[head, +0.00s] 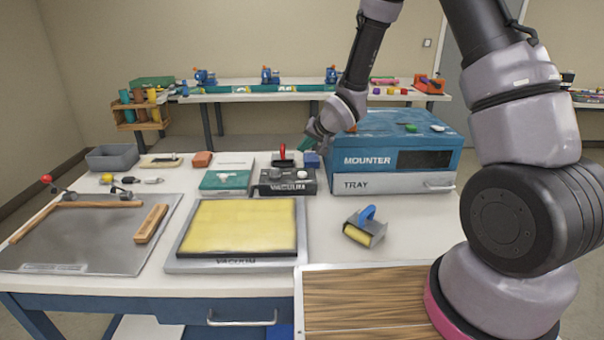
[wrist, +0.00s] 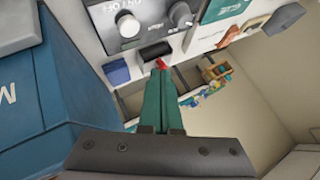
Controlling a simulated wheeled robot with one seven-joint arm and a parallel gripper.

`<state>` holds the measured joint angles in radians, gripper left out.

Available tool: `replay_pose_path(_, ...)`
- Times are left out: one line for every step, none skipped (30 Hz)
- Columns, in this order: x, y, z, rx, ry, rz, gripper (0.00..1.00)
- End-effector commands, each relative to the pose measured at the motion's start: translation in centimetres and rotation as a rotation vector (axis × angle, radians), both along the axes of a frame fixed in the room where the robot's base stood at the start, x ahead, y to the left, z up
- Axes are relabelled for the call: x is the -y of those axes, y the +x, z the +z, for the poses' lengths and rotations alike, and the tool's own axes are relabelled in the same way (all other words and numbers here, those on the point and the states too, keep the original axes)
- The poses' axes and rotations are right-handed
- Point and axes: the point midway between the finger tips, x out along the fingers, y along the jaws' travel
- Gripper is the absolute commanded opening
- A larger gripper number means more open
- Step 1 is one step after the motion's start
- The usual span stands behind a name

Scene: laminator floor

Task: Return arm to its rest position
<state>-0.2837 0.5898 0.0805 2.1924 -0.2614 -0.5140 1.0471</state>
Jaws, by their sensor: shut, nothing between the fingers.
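My arm reaches from the right over the table in the head view. My gripper (head: 308,143) is above the back of the table, beside the blue mounter box (head: 400,142). In the wrist view, the green fingers of my gripper (wrist: 161,80) lie together with nothing between them. A red lever tip (wrist: 161,64) shows just past the fingertips there. Whether the fingers touch the lever cannot be told.
The white worktable (head: 110,275) holds a yellow vacuum pad (head: 240,228), a grey board (head: 90,235) with wooden strips, a blue-handled roller (head: 365,227) and a grey bin (head: 112,157). A wooden surface (head: 365,300) is at the front right. A second bench stands behind.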

Motion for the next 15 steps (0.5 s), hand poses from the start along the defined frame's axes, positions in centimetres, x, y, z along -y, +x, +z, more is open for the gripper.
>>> replay_pose_path(0.0, 0.0, 0.1, 0.001, -0.001, -0.001, 0.0)
replay_pose_path(0.1, 0.0, 0.2, 0.002, -0.002, -0.002, 0.0)
replay_pose_path(0.4, 0.1, 0.7, 0.006, -0.007, -0.006, 0.0)
replay_pose_path(0.7, 0.2, 1.1, 0.008, -0.013, -0.011, 0.0)
replay_pose_path(1.1, 0.2, 1.7, 0.012, -0.021, -0.017, 0.0)
replay_pose_path(1.8, 0.3, 2.8, 0.017, -0.032, -0.029, 0.0)
replay_pose_path(2.5, 0.3, 3.7, 0.023, -0.044, -0.039, 0.0)
replay_pose_path(3.2, 0.3, 4.7, 0.027, -0.057, -0.051, 0.0)
replay_pose_path(4.4, 0.1, 6.2, 0.031, -0.076, -0.069, 0.0)
replay_pose_path(5.3, 0.0, 7.4, 0.034, -0.091, -0.082, 0.0)
replay_pose_path(6.2, -0.2, 8.6, 0.037, -0.106, -0.096, 0.0)
replay_pose_path(7.4, -0.7, 10.2, 0.038, -0.125, -0.113, 0.0)
replay_pose_path(8.3, -1.1, 11.3, 0.038, -0.138, -0.127, 0.0)
replay_pose_path(9.2, -1.5, 12.4, 0.038, -0.151, -0.14, 0.0)
replay_pose_path(10.3, -2.2, 13.8, 0.037, -0.167, -0.155, 0.0)
